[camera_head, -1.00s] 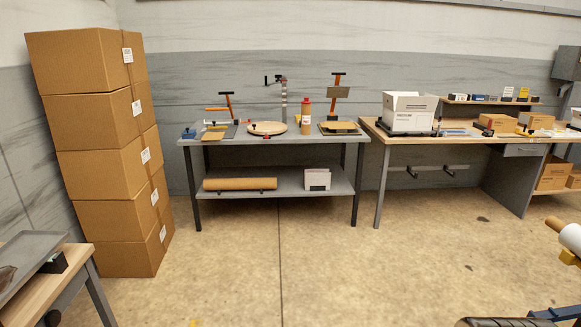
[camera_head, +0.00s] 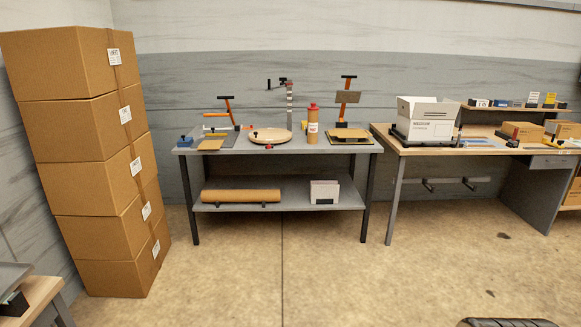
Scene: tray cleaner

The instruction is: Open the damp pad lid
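I cannot make out a damp pad or its lid for certain in this view. A grey tray (camera_head: 12,272) shows in part at the lower left edge, on a wood-topped table (camera_head: 42,290), with a small dark block (camera_head: 14,305) by it. A small blue item (camera_head: 185,141) sits at the left end of the grey bench across the room, too small to tell what it is. My gripper is out of view.
The grey bench (camera_head: 222,189) holds a round wooden disc (camera_head: 270,136), a red-capped bottle (camera_head: 312,125) and stands. Stacked cardboard boxes (camera_head: 75,115) rise at left. A wooden workbench (camera_head: 430,150) with a white carton (camera_head: 425,118) stands at right. The floor (camera_head: 330,280) ahead is clear.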

